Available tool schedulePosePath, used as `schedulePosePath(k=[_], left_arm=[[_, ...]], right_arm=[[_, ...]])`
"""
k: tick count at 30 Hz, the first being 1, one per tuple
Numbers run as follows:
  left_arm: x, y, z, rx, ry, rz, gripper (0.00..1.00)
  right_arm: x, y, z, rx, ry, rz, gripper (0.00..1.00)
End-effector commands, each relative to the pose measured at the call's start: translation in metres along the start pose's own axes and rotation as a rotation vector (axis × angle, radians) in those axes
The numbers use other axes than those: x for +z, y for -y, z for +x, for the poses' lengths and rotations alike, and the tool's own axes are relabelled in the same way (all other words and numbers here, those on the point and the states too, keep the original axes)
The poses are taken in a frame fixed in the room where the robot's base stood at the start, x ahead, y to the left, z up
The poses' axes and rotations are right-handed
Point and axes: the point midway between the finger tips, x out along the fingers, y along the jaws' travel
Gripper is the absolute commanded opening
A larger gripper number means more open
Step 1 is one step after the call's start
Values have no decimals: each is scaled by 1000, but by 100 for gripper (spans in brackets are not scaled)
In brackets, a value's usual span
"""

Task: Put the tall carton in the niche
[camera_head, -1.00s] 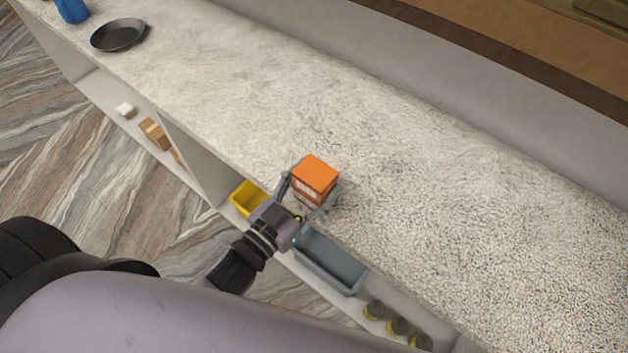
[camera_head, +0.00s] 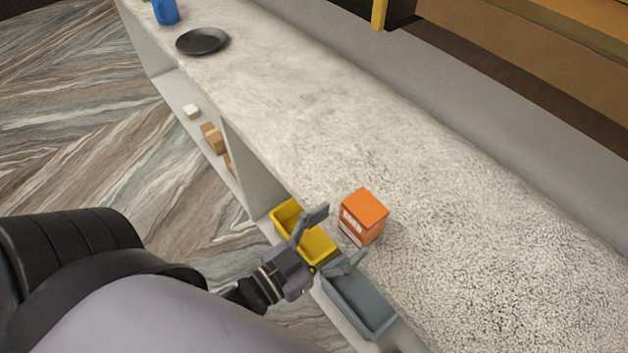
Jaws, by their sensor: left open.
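An orange carton (camera_head: 364,217) with white lettering on its side stands upright on the speckled counter top (camera_head: 470,240), near its front edge. I cannot tell whether it is the tall carton. My left gripper (camera_head: 341,234) is open at the counter's front edge. Its fingers are spread and point at the carton from the lower left, with a gap to it. My right gripper is not in view. The niche cannot be made out for certain; open shelf compartments (camera_head: 242,180) lie under the counter's front.
A yellow bin (camera_head: 287,214) and a grey bin (camera_head: 358,303) sit on the shelf below my left gripper. Brown boxes (camera_head: 211,138) and a small white item (camera_head: 192,111) lie on the shelf farther left. A dark pan (camera_head: 202,41) and a blue item (camera_head: 165,11) stand at the counter's far end.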

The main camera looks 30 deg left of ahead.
Motion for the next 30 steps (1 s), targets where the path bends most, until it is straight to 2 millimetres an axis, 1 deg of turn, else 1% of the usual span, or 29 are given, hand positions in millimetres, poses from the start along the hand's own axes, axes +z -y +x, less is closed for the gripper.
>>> schedulePosePath(k=[1,3,6,10,15,23,25,26,29,30], left_arm=[[3,0,-11,0,4,-2,78],[3,0,-23,-1,4,-3,78],[2,0,-38,-1,4,-1,78],[2,0,-52,0,2,-1,78],[0,0,-61,0,0,0,78],[2,0,-62,-1,2,0,78],[14,2,-62,-8,24,-1,78],[25,4,-62,-13,43,-1,78],[82,12,-61,-42,142,-7,78],[113,15,-63,-57,197,-10,78]], right_arm=[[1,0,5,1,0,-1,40],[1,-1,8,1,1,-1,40],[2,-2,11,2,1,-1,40],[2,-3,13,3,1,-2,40],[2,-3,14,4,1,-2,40],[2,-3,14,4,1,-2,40],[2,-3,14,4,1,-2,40],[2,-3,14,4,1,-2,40],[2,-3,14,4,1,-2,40],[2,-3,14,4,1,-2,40]])
